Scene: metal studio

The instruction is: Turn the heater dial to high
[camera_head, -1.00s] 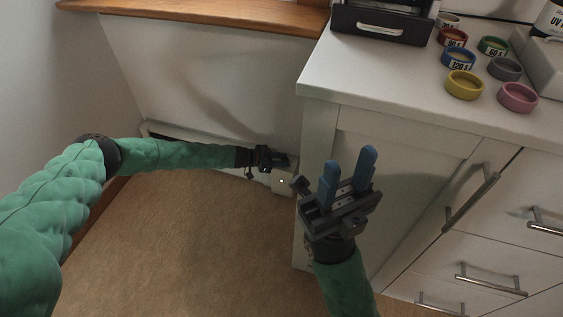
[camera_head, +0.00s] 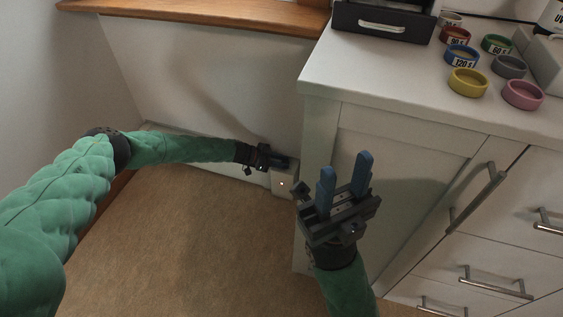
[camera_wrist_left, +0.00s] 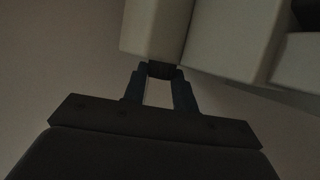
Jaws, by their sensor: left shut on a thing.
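The white heater (camera_head: 222,166) runs low along the wall at the left of the cabinet. Its end box (camera_head: 285,184), with a small lit spot, is beside my left gripper (camera_head: 284,163). In the left wrist view, my left gripper (camera_wrist_left: 160,84) has its blue fingers closed on a small dark dial (camera_wrist_left: 161,70) at the end of a pale box (camera_wrist_left: 157,30). The dial's markings cannot be seen, and the gripper hides it in the head view. My right gripper (camera_head: 345,184) is open and empty, fingers pointing up, in front of the cabinet.
A white cabinet (camera_head: 400,150) with metal handles stands at the right, close to both grippers. Several coloured rings, including a yellow one (camera_head: 468,83), and a black box (camera_head: 383,20) are on its top. The brown floor (camera_head: 190,240) is clear.

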